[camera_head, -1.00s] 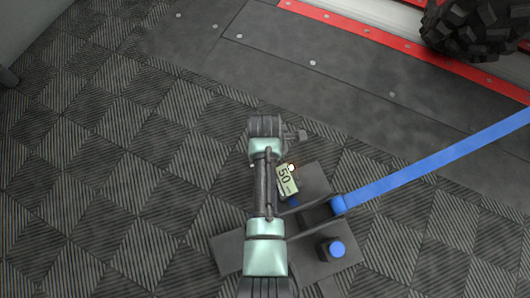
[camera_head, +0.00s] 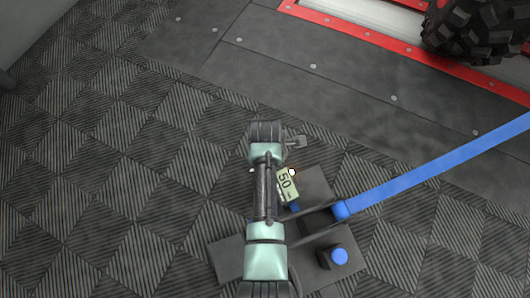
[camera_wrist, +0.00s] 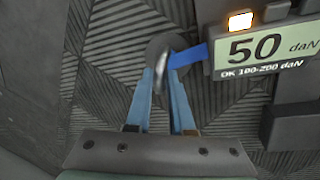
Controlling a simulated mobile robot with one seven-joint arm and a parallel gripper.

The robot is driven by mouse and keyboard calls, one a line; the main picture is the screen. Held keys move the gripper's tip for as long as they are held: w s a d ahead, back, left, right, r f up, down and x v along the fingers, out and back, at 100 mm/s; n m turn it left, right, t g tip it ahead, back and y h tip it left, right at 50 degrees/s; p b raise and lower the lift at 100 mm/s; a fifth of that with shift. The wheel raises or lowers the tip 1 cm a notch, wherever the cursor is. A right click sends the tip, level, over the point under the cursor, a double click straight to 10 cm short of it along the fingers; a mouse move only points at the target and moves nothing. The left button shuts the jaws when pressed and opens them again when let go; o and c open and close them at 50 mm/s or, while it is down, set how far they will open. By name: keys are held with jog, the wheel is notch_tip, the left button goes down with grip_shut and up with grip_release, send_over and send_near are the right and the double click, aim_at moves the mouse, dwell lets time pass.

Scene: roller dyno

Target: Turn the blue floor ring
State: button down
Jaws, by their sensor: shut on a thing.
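The floor ring (camera_wrist: 149,50) shows in the wrist view as a dark grey round ring at the upper middle, with a silver hook (camera_wrist: 161,62) through it. A short blue strap (camera_wrist: 188,56) runs from there to the right. My gripper (camera_wrist: 165,78) reaches up from the bottom with two light blue fingers that converge at the ring and hook. It is shut on the ring, though the exact contact is hard to see. In the head view my arm hides the ring and my fingers.
A tensioner with a display (camera_wrist: 262,50) reading 50 daN, "OK 100-200 daN", and a lit orange lamp stands beside the ring. A long blue strap (camera_head: 440,162) runs to the right. A black tyre (camera_head: 470,35) and red rail (camera_head: 375,39) are at the upper right. Floor at left is clear.

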jog(key=shift+r+m+p, duration=0.1)
jog(key=shift+m+p, duration=0.4)
jog(key=shift+p, duration=0.15)
jog(key=shift+a+r+m+h+p, duration=0.1)
jog(key=shift+m+h+p, duration=0.2)
jog(key=shift+m+p, duration=0.4)
jog(key=m+p, duration=0.2)
jog(key=m, duration=0.1)
jog(key=shift+s+a+m+h, duration=0.1)
jog(key=shift+m+h, duration=0.2)
jog(key=m, duration=0.3)
jog(key=shift+a+m+g+h, duration=0.1)
jog(key=shift+m+g+h, duration=0.2)
jog(key=shift+a+f+m+g, duration=0.1)
jog(key=shift+m+g, duration=0.05)
jog(key=shift+m, duration=0.85)
jog(key=shift+f+m+g, duration=0.1)
jog(key=shift+m+g, duration=0.05)
jog(key=shift+m, duration=0.85)
jog(key=c, duration=0.8)
grip_release()
